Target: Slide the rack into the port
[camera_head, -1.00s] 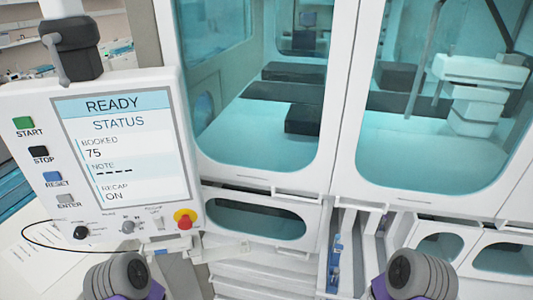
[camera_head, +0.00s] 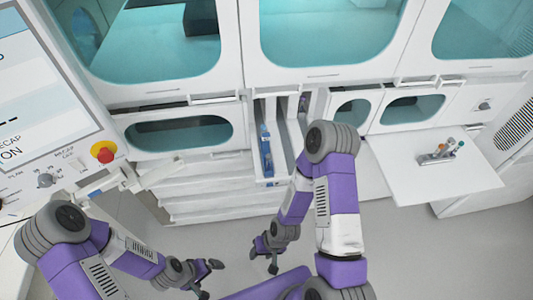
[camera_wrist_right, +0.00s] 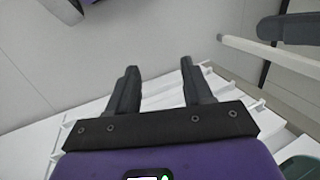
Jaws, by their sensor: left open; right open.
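A small grey rack (camera_head: 438,157) holding several tubes with coloured caps stands on a white fold-out shelf (camera_head: 425,185) at the right. The port appears to be the open bay (camera_head: 283,140) with narrow lanes in the machine's front. A blue narrow piece (camera_head: 266,155) sits in its left lane. My left gripper (camera_head: 212,280) is open and empty, low in front of the machine. My right gripper (camera_head: 264,262) is open and empty, below the bay and well left of the rack. Its fingers also show apart in the right wrist view (camera_wrist_right: 157,72).
A control panel with a red emergency button (camera_head: 103,152) stands at the left. White stepped panels (camera_head: 220,190) lie below the machine's windows. My right forearm rises beside the bay, between it and the shelf. The grey floor in front is clear.

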